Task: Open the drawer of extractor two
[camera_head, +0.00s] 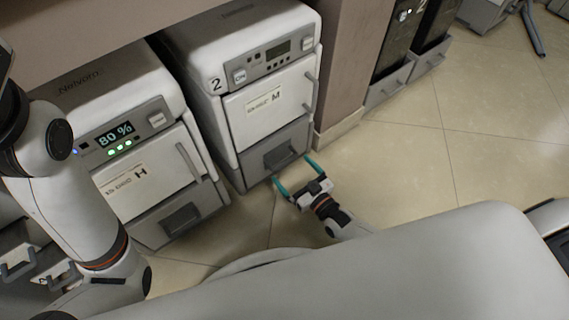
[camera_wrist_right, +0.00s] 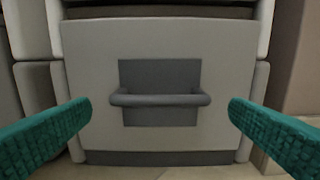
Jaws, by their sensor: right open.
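Extractor two (camera_head: 206,40) is a white box-shaped machine with a "2" on its front, a small display and an upper door labelled M. Its grey bottom drawer (camera_head: 263,165) is shut flush with the front. The drawer handle (camera_wrist_right: 160,99) is a dark horizontal bar across a recess, in the middle of the right wrist view. My right gripper (camera_head: 294,174) is open just in front of this drawer. Its teal fingers (camera_wrist_right: 160,125) stand on either side of the handle, apart from it, with nothing between them. My left arm shows at the left; its gripper is out of the head view.
Another extractor (camera_head: 105,80) with an "80 %" display and an H label stands to the left. A brown wall post (camera_head: 352,60) rises to the right of extractor two. Dark units with grey drawers (camera_head: 390,82) stand beyond it. The tiled floor (camera_head: 480,140) at the right is clear.

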